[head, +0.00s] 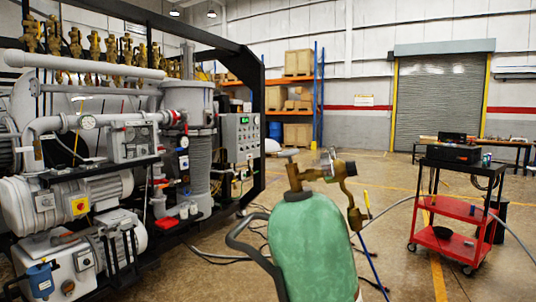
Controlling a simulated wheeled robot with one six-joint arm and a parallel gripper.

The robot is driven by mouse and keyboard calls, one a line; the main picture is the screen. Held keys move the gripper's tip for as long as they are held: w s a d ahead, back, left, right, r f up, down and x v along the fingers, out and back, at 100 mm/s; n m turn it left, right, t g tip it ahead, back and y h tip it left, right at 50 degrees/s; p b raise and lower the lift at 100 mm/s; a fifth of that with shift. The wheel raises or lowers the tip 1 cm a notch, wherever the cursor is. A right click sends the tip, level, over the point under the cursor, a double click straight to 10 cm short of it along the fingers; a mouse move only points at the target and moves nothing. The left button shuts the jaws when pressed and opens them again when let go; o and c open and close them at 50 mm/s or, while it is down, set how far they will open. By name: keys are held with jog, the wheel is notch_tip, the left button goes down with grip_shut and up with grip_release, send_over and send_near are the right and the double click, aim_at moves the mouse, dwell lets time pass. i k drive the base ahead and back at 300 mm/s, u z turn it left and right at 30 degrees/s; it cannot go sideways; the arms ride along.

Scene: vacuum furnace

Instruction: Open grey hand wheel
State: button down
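A green gas cylinder (313,245) stands upright in the foreground, right of the picture's middle. A brass valve (294,178) rises from its top. A small grey hand wheel (285,153), seen almost edge-on, sits on top of this valve. How far the wheel is turned cannot be told. A brass regulator (338,169) with a gauge is joined to the valve's right side. My gripper is not in view, and nothing touches the hand wheel.
A dark curved handle (246,237) stands left of the cylinder. The vacuum furnace machinery (140,140) fills the left side. A red cart (452,215) stands at the right. Hoses (392,208) cross the floor, with open floor between cylinder and cart.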

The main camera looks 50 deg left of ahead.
aim_at(296, 151)
jog(key=k, duration=0.55)
jog(key=u, duration=1.8)
jog(key=i, duration=0.1)
jog(key=z, duration=0.15)
